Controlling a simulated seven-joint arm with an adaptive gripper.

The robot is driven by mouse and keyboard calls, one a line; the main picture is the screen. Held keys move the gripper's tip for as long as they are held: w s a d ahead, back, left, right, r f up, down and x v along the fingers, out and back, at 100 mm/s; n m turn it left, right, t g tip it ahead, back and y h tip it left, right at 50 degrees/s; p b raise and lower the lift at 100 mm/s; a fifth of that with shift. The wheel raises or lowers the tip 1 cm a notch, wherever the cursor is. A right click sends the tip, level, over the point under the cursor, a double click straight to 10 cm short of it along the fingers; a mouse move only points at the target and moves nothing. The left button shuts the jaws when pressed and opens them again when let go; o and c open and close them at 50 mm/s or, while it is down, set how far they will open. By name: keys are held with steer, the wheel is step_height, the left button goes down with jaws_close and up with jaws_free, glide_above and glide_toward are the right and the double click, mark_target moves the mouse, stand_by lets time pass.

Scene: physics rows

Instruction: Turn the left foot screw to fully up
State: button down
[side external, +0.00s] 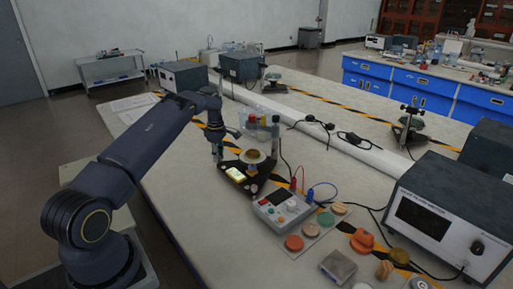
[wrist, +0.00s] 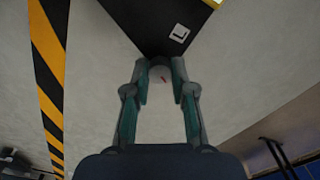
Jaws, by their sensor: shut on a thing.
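In the side external view, my gripper (side external: 217,148) points down at the left corner of the dark base (side external: 263,184). There the screw is too small or hidden to make out.
The base carries a lit display (side external: 235,174) and a round platform (side external: 253,156). A grey control box (side external: 281,208) with red and blue leads stands close at the right. Several coloured discs and a larger instrument (side external: 440,220) lie farther right. Striped tape (wrist: 46,70) crosses the bench.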

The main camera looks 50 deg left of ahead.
stand_by(0.4)
steer(key=c, duration=1)
jaws_free()
steer(key=shift+o, duration=0.2)
step_height(320, 180, up, 12)
